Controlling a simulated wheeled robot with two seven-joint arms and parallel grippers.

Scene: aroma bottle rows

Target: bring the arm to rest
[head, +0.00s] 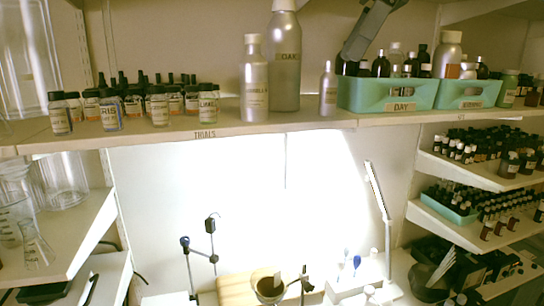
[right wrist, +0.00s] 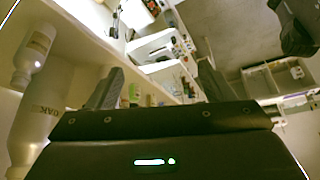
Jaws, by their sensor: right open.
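My right gripper (head: 364,36) comes in from the top edge in the head view, above the shelf and the left end of a green tray (head: 385,107) labelled DAY. It is apart from the bottles below it. In the right wrist view its two grey fingers (right wrist: 160,72) stand wide apart with nothing held between them. A large silver bottle labelled OAK (head: 286,75) stands upright to the left of the gripper, and it also shows at the left of the right wrist view (right wrist: 34,118). My left gripper is in neither view.
The upper shelf (head: 225,131) also holds a smaller labelled silver bottle (head: 254,85), a slim silver bottle (head: 328,92), rows of small dark-capped bottles (head: 158,107) on the left and a second green tray (head: 465,97). Glassware (head: 62,181) stands lower left. Open air lies below the shelf's front edge.

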